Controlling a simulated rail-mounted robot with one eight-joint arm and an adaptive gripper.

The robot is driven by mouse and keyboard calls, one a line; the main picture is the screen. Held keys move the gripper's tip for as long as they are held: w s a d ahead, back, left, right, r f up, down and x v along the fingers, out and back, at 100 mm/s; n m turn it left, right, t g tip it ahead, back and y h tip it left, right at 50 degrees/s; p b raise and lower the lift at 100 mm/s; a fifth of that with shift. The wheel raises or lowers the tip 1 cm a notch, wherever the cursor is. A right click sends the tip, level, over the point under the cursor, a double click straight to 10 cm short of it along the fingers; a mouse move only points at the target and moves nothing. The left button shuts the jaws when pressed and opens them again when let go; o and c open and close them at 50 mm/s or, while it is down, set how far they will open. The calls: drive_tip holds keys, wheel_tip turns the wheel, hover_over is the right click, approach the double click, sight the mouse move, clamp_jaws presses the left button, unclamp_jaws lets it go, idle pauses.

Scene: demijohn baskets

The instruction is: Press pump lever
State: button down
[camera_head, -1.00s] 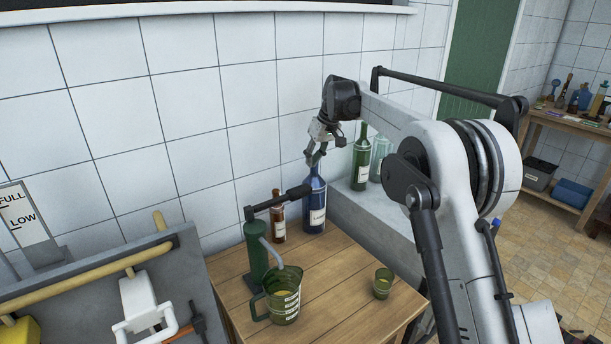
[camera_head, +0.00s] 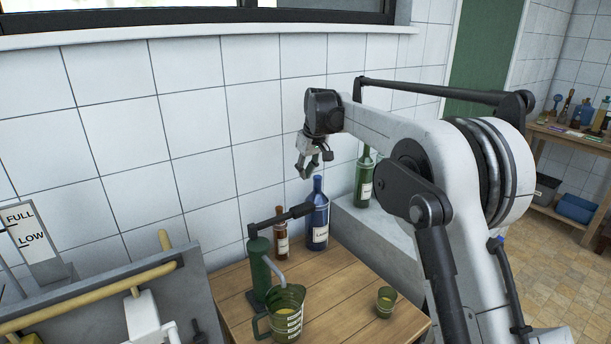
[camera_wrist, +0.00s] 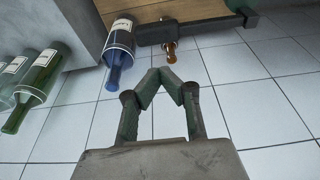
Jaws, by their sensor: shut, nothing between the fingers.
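The pump is a dark green cylinder (camera_head: 259,268) on the wooden table. Its lever (camera_head: 270,222) slopes slightly up to the right and ends in a thick black grip (camera_head: 298,212). The lever also shows as a dark bar in the wrist view (camera_wrist: 190,30). My gripper (camera_head: 306,174) hangs above the grip, apart from it, with its fingers pointing down. In the wrist view its fingertips (camera_wrist: 168,72) meet in a point with nothing between them. A green measuring jug (camera_head: 288,312) stands in front of the pump, under its spout.
A blue bottle (camera_head: 318,222) and a small brown bottle (camera_head: 281,238) stand close behind the lever. A green bottle (camera_head: 364,182) stands on the grey ledge. A small green cup (camera_head: 386,301) is at the table's right. The tiled wall is behind.

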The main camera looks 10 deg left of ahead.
sight(301, 205)
drive_tip(key=x, duration=0.3)
drive_tip(key=p+x, duration=0.1)
drive_tip(key=x, duration=0.6)
drive_tip(key=shift+s+d, duration=0.3)
drive_tip(key=shift+f, duration=0.7)
